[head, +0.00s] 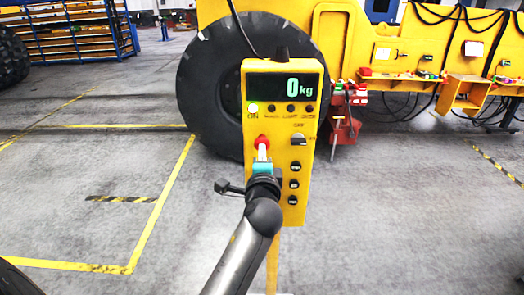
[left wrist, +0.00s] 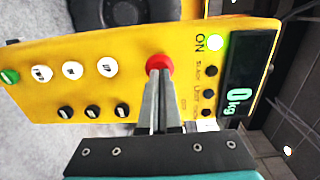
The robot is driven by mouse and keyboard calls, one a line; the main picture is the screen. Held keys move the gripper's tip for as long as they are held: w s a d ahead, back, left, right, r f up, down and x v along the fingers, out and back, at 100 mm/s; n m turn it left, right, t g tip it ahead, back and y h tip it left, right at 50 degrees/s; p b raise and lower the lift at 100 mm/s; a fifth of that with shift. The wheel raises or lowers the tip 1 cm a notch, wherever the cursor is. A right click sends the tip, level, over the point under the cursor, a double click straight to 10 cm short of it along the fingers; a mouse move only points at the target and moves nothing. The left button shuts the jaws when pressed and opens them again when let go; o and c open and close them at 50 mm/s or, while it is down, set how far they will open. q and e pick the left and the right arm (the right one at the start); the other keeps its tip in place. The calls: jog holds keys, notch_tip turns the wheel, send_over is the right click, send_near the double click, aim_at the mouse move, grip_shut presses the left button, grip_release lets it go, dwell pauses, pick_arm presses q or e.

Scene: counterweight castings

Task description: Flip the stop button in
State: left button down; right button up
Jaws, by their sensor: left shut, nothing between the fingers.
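The red stop button (head: 262,141) sits on the left side of a yellow control box (head: 285,205), below the lit green ON lamp (head: 253,108) and the display (head: 286,86) reading 0 kg. In the left wrist view the round red button (left wrist: 159,62) shows just beyond the fingertips. My left gripper (head: 262,153) is shut and empty, its fingers pointing at the button and covering its lower part. The fingertips (left wrist: 159,72) are at or very close to the button; I cannot tell whether they touch. My right gripper is not in view.
Black knobs (head: 294,184) line the box's lower right, and a black switch (head: 298,140) sits above them. A large tyre (head: 205,85) and a yellow vehicle frame (head: 350,45) stand behind. The grey floor (head: 80,160) at left is open.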

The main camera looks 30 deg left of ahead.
pick_arm(q)
jog(key=shift+w+a, duration=0.15)
jog(key=shift+w, duration=0.05)
dwell(0.3)
